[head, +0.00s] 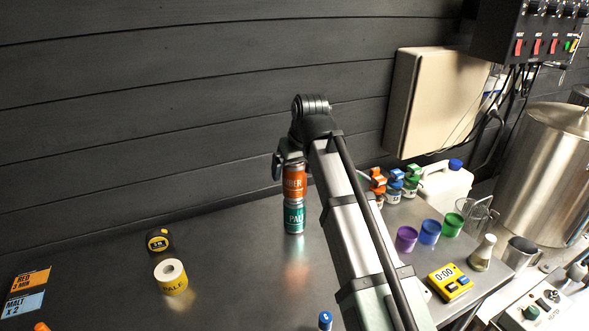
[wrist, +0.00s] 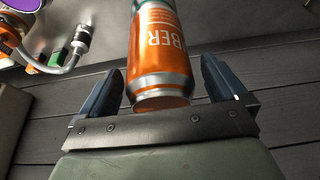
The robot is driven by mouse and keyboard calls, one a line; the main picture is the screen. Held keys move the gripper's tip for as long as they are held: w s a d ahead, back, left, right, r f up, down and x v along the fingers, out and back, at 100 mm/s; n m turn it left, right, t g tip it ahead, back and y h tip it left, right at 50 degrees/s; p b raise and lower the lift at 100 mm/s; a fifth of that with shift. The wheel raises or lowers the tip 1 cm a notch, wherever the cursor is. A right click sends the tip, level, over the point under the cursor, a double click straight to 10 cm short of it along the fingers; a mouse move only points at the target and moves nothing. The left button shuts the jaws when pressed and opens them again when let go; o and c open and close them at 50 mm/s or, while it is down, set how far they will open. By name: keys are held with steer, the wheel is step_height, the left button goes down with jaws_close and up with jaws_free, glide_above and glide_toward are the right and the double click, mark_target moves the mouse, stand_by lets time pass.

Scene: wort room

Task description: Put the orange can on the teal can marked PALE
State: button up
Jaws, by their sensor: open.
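The orange can (head: 295,183) stands upright on top of the teal can (head: 294,218) marked PALE, which stands on the metal bench. The two look lined up. My gripper (head: 280,165) is at the upper part of the orange can in the head view, its fingers partly hidden by the can and my arm. In the wrist view my gripper (wrist: 160,90) is open, one finger on each side of the orange can (wrist: 162,55), with a gap at both sides.
Purple (head: 406,238), blue (head: 429,232) and green (head: 452,224) cups stand to the right, near a yellow timer (head: 450,281). The bench (head: 235,230) is clear between the rolls and the cans.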

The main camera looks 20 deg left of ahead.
steer(key=v, duration=1.2)
steer(key=shift+o, duration=0.2)
steer(key=shift+w+f, duration=0.1)
